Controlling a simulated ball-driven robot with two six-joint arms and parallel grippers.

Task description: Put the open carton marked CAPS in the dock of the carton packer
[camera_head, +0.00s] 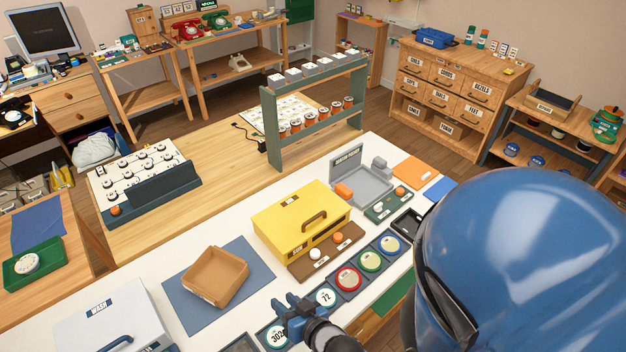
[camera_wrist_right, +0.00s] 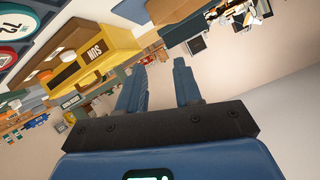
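I cannot make out a carton marked CAPS. An open-topped wooden box (camera_head: 544,104) with a label too small to read stands on the right-hand bench. A grey tray-like stand (camera_head: 362,188) with an upright sign sits on the white counter; I cannot read whether it is the carton packer. Its sign also shows in the right wrist view (camera_wrist_right: 70,103). My right gripper (camera_head: 289,306) is over the counter's front, by the round number plates. In the wrist view its two blue fingers (camera_wrist_right: 165,72) stand apart with nothing between them. My left gripper is not in view.
A yellow box marked SUN (camera_head: 300,224) stands mid-counter, also in the wrist view (camera_wrist_right: 92,52). An empty brown open tray (camera_head: 215,276) sits on a blue mat (camera_head: 178,292). A green rack (camera_head: 315,110) stands behind. My blue arm hides the right front.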

